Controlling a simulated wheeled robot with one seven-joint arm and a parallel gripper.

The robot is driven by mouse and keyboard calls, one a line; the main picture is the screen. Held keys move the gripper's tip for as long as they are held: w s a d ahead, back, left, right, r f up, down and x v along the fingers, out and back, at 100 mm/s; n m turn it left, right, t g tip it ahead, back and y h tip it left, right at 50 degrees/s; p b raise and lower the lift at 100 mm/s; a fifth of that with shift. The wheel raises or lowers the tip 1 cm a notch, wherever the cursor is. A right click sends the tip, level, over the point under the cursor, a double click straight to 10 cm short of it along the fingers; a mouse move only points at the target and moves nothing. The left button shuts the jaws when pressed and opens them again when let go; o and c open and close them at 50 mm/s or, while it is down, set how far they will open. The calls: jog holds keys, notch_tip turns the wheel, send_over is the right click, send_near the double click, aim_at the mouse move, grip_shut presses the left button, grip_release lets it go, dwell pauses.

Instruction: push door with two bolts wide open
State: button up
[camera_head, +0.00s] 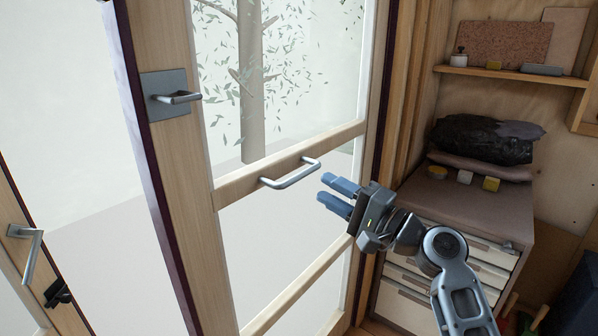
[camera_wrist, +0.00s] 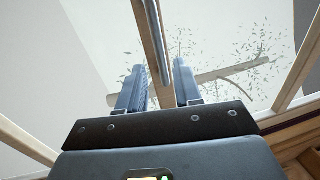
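The glazed wooden door (camera_head: 175,200) has a dark edge on its left and stands apart from the leaf at far left, with a bright gap between. It carries a grey lever handle (camera_head: 176,97) on a square plate and a bar pull handle (camera_head: 290,173) on its middle rail. The bar also shows in the wrist view (camera_wrist: 157,40). My gripper (camera_head: 338,196) is open and empty, just right of the bar, its blue fingers pointing left towards the door. In the wrist view (camera_wrist: 158,90) the bar and rail appear between the fingers, seemingly beyond them. I cannot make out two bolts on this door.
The left leaf has a lever handle (camera_head: 27,250) and a black fitting (camera_head: 57,293), possibly a bolt. A drawer cabinet (camera_head: 470,220) with a dark bag (camera_head: 483,138) stands right, close to my arm. A shelf (camera_head: 515,75) hangs above it.

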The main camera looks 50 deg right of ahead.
aim_at(302, 172)
jog(key=w, duration=0.2)
jog(key=w+r+p, duration=0.1)
jog(key=w, duration=0.2)
jog(key=w+p, duration=0.1)
jog(key=w, duration=0.1)
jog(key=shift+w+a+r, duration=0.15)
jog(key=shift+w, duration=0.05)
jog(key=shift+c, duration=0.2)
grip_shut()
